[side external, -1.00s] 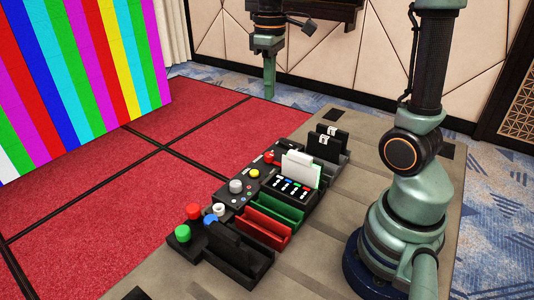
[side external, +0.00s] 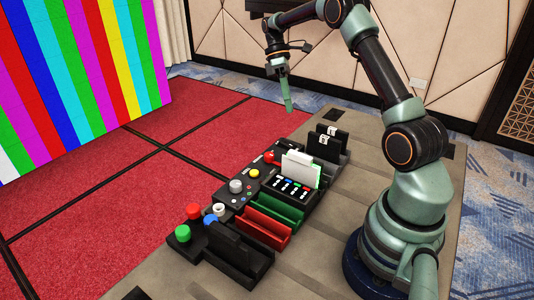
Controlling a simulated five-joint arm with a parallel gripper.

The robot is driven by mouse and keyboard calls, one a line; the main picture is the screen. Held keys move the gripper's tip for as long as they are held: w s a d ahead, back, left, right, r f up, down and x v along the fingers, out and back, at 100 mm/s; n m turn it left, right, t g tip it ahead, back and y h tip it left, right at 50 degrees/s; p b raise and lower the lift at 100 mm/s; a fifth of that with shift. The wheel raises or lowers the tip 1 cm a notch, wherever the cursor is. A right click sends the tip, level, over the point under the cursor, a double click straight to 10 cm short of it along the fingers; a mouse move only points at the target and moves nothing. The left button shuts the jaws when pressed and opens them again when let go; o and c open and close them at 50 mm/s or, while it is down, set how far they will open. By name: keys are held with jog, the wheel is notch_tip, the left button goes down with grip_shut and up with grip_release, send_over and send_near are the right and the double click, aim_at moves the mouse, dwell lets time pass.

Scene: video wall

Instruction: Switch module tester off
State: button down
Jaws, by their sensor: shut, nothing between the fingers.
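The black control box (side external: 229,197), which seems to be the module tester, stands on the bench among other devices. Its top carries a grey knob (side external: 236,186), a yellow button (side external: 254,174) and a red control (side external: 270,158) at the far end. The red control is too small to tell its position. My gripper (side external: 288,108) is shut and empty, pointing down. It hangs in the air above and beyond the box's far end, apart from everything.
Red (side external: 193,211), green (side external: 183,233), blue and white caps stand at the near end. A green tray, a red tray and a white card (side external: 297,167) sit right of the box. Black holders (side external: 325,140) stand at the far end. The striped video wall (side external: 80,75) is left.

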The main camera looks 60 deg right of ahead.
jog(key=shift+f, duration=0.15)
send_near(285, 144)
jog(key=shift+s+r+x, duration=0.1)
jog(key=shift+s+x, duration=0.05)
jog(key=shift+x, duration=1.15)
jog(key=shift+s+r+x, duration=0.1)
jog(key=shift+s+x, duration=0.05)
jog(key=shift+x, duration=1.1)
jog(key=shift+a+f, duration=0.1)
jog(key=shift+a, duration=0.05)
jog(key=shift+f, duration=0.35)
jog(key=shift+f, duration=0.35)
dwell(0.9)
jog(key=shift+r, duration=0.15)
jog(key=shift+r, duration=0.65)
jog(key=shift+r, duration=0.15)
jog(key=shift+s+r, duration=0.2)
jog(key=shift+r, duration=1)
jog(key=shift+s+r, duration=0.25)
jog(key=shift+r, duration=0.9)
